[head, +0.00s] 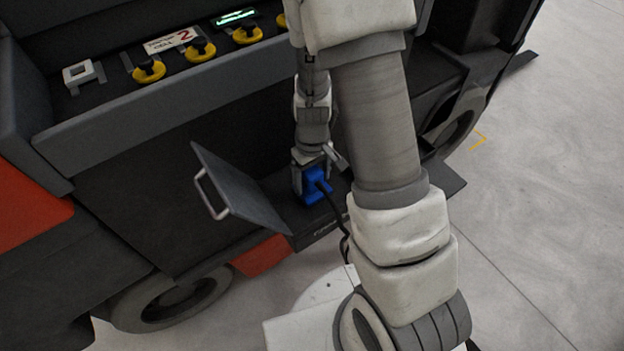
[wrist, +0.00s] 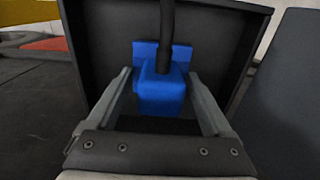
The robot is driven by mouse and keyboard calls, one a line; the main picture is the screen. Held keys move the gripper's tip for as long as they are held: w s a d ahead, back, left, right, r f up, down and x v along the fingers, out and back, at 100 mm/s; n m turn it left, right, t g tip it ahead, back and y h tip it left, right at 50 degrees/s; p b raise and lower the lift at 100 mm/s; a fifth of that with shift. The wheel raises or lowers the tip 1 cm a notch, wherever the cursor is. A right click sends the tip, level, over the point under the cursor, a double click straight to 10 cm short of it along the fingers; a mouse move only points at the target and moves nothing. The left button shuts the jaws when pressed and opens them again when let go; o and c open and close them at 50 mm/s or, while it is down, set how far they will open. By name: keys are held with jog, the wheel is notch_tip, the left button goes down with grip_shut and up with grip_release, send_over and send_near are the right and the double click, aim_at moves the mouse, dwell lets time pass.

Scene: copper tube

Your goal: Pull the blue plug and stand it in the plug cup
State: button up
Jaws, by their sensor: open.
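The blue plug (head: 313,188) is at the side of the dark machine, with a black cable (head: 338,220) running from it. In the wrist view the blue plug (wrist: 161,93) stands inside a dark recess, its cable rising from the middle. My gripper (head: 320,164) is at the plug. In the wrist view my gripper (wrist: 160,80) is open, with one finger on each side of the plug and a gap showing beside it. A small white square open holder (head: 81,74) stands on the machine's top ledge; I cannot tell whether it is the plug cup.
An open dark flap (head: 238,190) with a metal handle (head: 207,194) sticks out left of the plug. Black wheels (head: 170,300) are below. The pale floor at right is clear.

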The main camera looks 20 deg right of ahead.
aim_at(312, 171)
grip_shut()
dwell(0.3)
jog(key=shift+r, duration=0.1)
jog(key=shift+r+p, duration=2.4)
jog(key=shift+r, duration=0.55)
